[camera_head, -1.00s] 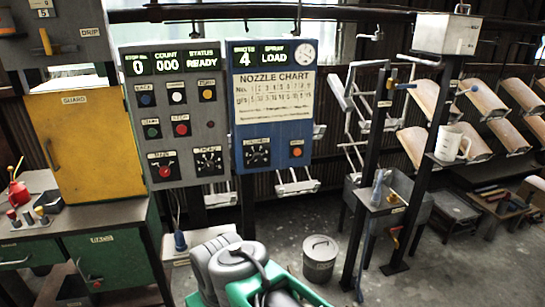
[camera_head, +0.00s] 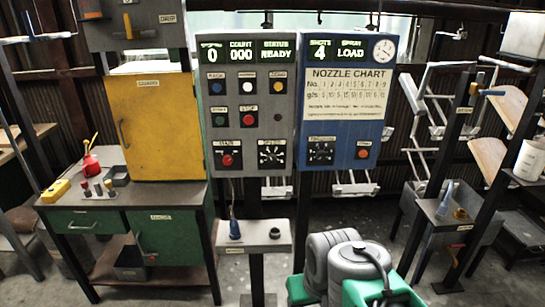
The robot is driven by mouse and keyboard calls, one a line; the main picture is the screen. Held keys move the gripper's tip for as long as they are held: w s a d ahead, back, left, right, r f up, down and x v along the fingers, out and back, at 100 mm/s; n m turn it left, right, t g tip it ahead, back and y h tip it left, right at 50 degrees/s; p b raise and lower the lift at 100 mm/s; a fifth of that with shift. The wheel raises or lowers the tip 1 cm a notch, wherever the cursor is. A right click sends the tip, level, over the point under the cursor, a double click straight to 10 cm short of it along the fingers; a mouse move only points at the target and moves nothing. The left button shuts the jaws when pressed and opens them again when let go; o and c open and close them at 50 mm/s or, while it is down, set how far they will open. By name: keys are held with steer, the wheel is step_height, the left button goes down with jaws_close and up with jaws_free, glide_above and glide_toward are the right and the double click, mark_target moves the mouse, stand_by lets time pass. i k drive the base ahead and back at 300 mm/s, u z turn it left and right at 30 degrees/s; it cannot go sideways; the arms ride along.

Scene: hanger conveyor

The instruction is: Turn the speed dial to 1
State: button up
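The grey control panel (camera_head: 246,118) stands upright in the middle, with a display reading 0, 000 and READY. At its lower right is a black rotary dial (camera_head: 271,153) with a white scale. Its label is too blurred to read surely, and its setting cannot be read. A similar dial (camera_head: 321,151) sits low on the blue panel (camera_head: 338,133) to the right, under a nozzle chart. A red knob (camera_head: 227,159) is left of the grey panel's dial. My grey and green arm links show at the bottom, well below the panels. My gripper is not in view.
A small grey pedestal (camera_head: 252,238) stands in front of the grey panel. A yellow guard (camera_head: 158,125) and a green-fronted bench (camera_head: 160,232) are at the left. A rack post (camera_head: 461,140) and a grey basin (camera_head: 470,228) are at the right. Some floor before the bench is clear.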

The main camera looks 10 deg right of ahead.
mark_target(271, 158)
steer(key=u, duration=0.05)
steer(key=k, duration=0.5)
steer(key=u, duration=1.35)
steer(key=i, duration=0.55)
